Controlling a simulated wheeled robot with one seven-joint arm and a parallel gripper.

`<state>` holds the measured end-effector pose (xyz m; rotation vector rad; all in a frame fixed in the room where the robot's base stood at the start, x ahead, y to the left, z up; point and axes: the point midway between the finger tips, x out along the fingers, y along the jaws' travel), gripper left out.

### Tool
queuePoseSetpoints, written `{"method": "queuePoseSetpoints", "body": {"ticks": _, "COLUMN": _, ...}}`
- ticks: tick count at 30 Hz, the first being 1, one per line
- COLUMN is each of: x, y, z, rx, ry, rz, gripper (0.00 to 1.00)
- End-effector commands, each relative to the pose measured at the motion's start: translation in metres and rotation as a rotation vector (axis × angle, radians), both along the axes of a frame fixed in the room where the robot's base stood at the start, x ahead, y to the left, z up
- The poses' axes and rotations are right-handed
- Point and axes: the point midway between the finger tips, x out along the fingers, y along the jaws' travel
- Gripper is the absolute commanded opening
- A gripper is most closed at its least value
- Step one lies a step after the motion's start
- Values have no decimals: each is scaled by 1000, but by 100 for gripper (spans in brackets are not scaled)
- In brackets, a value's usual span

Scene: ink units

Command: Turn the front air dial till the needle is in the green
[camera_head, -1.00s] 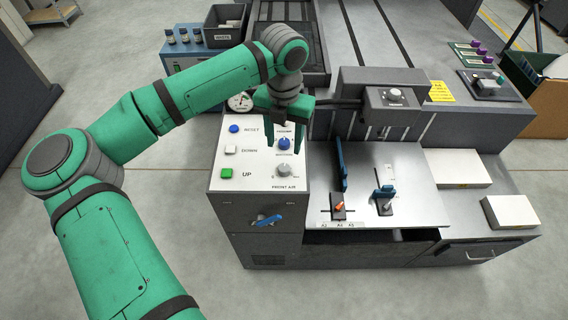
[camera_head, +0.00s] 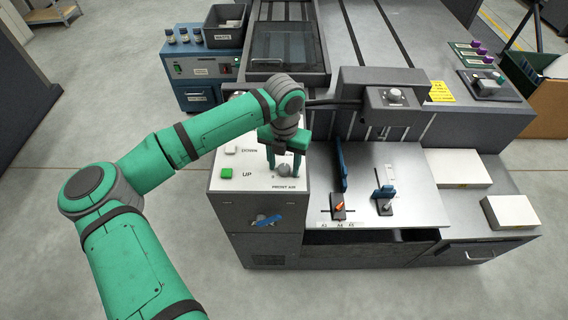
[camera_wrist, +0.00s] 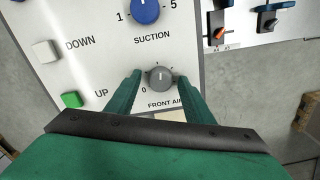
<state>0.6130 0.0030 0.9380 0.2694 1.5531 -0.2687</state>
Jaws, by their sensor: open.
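The grey front air dial (camera_head: 284,171) sits low on the white control panel (camera_head: 236,187), above its FRONT AIR label. In the wrist view the dial (camera_wrist: 160,77) shows between the fingertips, with a small pointer mark near its top. My gripper (camera_head: 283,163) is open, one finger on each side of the dial; it also shows in the wrist view (camera_wrist: 159,84). I cannot tell whether the fingers touch it. The gauge and its needle are hidden behind my arm.
The blue suction dial (camera_wrist: 145,10) is just above the front air dial. A green UP button (camera_wrist: 71,99) and a white DOWN button (camera_wrist: 45,51) are to the left. A blue lever (camera_head: 267,221) is on the front below the panel.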

Motion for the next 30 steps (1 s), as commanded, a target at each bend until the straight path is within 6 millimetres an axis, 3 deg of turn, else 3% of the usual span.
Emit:
{"method": "queuePoseSetpoints", "body": {"ticks": 4, "x": 0, "y": 0, "z": 0, "rx": 0, "ry": 0, "rz": 0, "gripper": 45}}
{"method": "queuePoseSetpoints", "body": {"ticks": 9, "x": 0, "y": 0, "z": 0, "rx": 0, "ry": 0, "rz": 0, "gripper": 6}}
{"method": "queuePoseSetpoints", "body": {"ticks": 14, "x": 0, "y": 0, "z": 1, "rx": 0, "ry": -1, "rz": -12, "gripper": 7}}
{"method": "queuePoseSetpoints", "body": {"ticks": 24, "x": 1, "y": 0, "z": 1, "rx": 1, "ry": 0, "rz": -267, "gripper": 7}}
{"method": "queuePoseSetpoints", "body": {"ticks": 30, "x": 1, "y": 0, "z": 1, "rx": 1, "ry": -2, "rz": -330, "gripper": 7}}
